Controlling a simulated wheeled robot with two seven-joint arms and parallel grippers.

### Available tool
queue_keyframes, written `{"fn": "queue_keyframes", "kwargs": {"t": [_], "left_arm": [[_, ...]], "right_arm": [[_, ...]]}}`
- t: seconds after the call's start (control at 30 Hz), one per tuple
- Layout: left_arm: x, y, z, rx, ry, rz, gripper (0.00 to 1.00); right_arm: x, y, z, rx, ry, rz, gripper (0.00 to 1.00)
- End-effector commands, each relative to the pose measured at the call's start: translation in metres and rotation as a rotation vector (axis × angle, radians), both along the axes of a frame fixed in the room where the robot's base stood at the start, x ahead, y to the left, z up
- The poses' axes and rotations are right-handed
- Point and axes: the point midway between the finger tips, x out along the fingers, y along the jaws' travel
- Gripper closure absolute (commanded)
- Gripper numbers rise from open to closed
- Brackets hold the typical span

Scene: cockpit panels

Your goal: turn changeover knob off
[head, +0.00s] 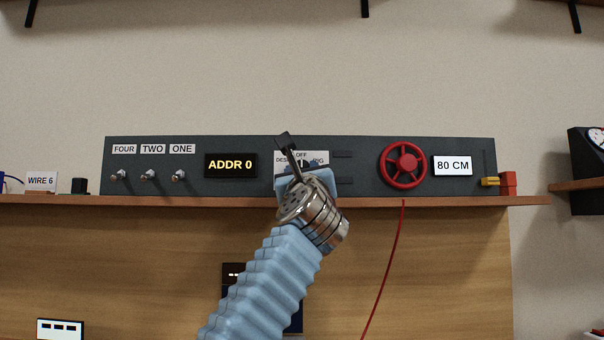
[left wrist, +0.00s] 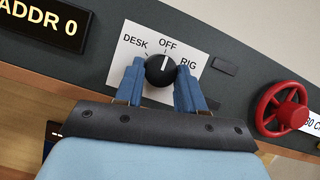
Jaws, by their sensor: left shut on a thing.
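The changeover knob (left wrist: 158,72) is a round black knob with a white pointer line, on a white plate (left wrist: 133,50) marked DESK, OFF and RIG. In the left wrist view its pointer line points at about the OFF mark. My left gripper (left wrist: 160,68) has one blue finger on each side of the knob and is shut on it. In the head view my left gripper (head: 297,160) covers most of the knob and part of the plate (head: 322,156). My right gripper is in neither view.
The dark panel (head: 350,185) stands on a wooden shelf (head: 450,201). Left of the knob are the ADDR 0 display (head: 231,165) and several toggle switches (head: 148,175). To the right are a red handwheel (head: 403,165), an 80 CM display (head: 453,166) and a yellow-handled slider (head: 490,182).

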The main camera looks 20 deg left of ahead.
Motion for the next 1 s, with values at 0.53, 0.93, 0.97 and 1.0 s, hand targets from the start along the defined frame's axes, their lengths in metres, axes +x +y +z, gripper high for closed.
{"fn": "queue_keyframes", "kwargs": {"t": [0.53,0.93,0.97,1.0], "left_arm": [[0.0,0.0,0.0,0.001,-0.001,-0.001,0.36],[-0.039,-0.014,-0.028,0.002,-0.003,-0.004,0.36],[-0.046,-0.015,-0.031,0.001,-0.004,-0.004,0.36],[-0.055,-0.019,-0.036,0.002,-0.004,-0.004,0.36]], "right_arm": [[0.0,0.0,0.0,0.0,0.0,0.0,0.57],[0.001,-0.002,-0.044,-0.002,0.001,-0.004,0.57],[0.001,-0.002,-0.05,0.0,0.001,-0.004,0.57],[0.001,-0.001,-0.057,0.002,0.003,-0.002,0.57]]}}
